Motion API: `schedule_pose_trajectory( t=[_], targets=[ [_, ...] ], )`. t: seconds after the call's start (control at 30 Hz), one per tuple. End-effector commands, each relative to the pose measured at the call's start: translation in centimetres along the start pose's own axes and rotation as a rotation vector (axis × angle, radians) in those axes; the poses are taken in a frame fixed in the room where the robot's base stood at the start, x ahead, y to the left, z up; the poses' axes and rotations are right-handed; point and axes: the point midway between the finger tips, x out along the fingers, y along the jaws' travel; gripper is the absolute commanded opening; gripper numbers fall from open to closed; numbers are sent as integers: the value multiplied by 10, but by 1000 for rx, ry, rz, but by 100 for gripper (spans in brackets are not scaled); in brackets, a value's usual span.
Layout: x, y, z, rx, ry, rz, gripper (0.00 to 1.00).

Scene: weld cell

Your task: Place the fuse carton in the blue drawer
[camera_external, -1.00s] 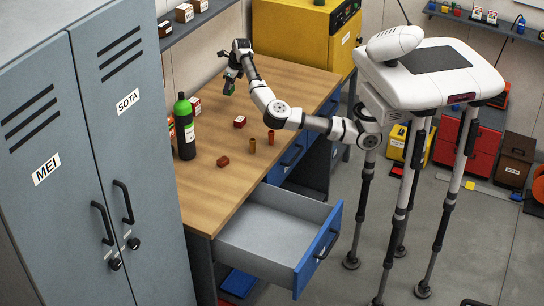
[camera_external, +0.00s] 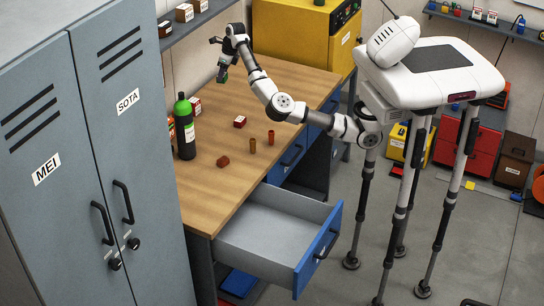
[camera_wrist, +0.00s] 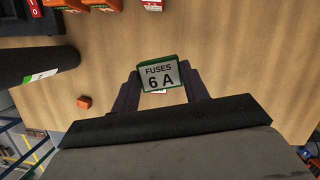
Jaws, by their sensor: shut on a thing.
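The fuse carton is small and green with a pale label reading "FUSES 6 A"; it shows between the fingers in the wrist view (camera_wrist: 160,76). My gripper (camera_wrist: 160,88) is shut on it. In the external view my gripper (camera_external: 223,74) holds the green carton (camera_external: 223,79) above the far part of the wooden bench. The blue drawer (camera_external: 318,252) at the near end of the bench is pulled out, with its grey inside (camera_external: 265,232) in view and looking empty. The gripper is well away from the drawer, beyond it.
A dark bottle with a green cap (camera_external: 185,130) stands on the bench's left side. A red box (camera_external: 240,121), a brown block (camera_external: 223,161) and two small brown cylinders (camera_external: 271,138) stand nearer the middle. Grey lockers (camera_external: 130,120) rise at left. A yellow cabinet (camera_external: 290,35) stands behind.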

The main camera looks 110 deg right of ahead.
Motion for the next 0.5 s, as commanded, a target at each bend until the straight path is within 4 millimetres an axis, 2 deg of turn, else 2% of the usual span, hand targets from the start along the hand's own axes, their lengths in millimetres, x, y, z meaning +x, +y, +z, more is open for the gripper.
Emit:
schedule_pose_trajectory(
  t=[0.03, 0.1, 0.27, 0.5],
  targets=[
    [6, 28, -2, -43, -1, 13, 22],
    [11, 61, -8, -99, 0, 27, 22],
    [19, 134, -27, -225, 1, 60, 22],
    [27, 234, -75, -414, 1, 113, 22]
  ],
)
